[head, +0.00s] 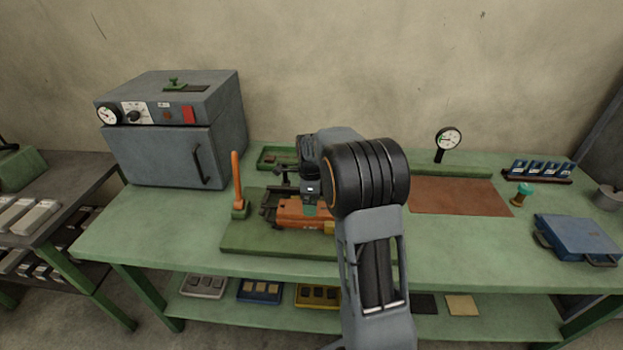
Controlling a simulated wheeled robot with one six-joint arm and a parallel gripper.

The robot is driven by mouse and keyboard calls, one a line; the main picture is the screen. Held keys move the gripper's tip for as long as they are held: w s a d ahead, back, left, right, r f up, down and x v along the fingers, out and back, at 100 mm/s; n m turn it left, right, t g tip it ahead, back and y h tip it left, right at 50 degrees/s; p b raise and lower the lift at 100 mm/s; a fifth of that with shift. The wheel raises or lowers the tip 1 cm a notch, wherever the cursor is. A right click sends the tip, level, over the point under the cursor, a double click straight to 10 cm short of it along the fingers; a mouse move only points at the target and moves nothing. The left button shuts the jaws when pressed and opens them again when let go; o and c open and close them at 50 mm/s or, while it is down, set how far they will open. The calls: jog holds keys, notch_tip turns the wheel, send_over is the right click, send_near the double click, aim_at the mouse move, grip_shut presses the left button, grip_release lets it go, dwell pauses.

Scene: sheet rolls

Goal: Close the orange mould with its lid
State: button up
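The orange mould (297,212) lies on a green base plate (262,241) in the middle of the bench, beside dark clamp-like metal parts. Its right part is hidden behind my arm. I cannot make out a separate lid; whether the orange top face is the lid or the mould body cannot be told. My gripper (309,203) points down right over the orange mould, close to or touching it. Its fingers are mostly hidden by my wrist, so its opening and any hold do not show.
An upright orange lever (237,181) stands left of the mould. A grey oven (170,140) fills the bench's back left. A brown sheet (459,197), a dial gauge (448,139) and a blue case (580,238) lie right. Trays (260,291) sit on the shelf below.

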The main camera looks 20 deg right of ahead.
notch_tip(320, 180, up, 10)
jog(key=shift+r, duration=0.15)
dwell(1.0)
jog(key=s+a+n+t, duration=0.1)
jog(key=s+a+n, duration=0.4)
jog(key=s+n, duration=0.6)
jog(key=s+a+n+t+p, duration=0.1)
jog(key=s+a+n, duration=0.4)
jog(key=s+n, duration=0.6)
jog(key=shift+a+n+t+p, duration=0.3)
jog(key=shift+n+t, duration=0.5)
jog(key=shift+n, duration=0.2)
jog(key=shift+c, duration=0.4)
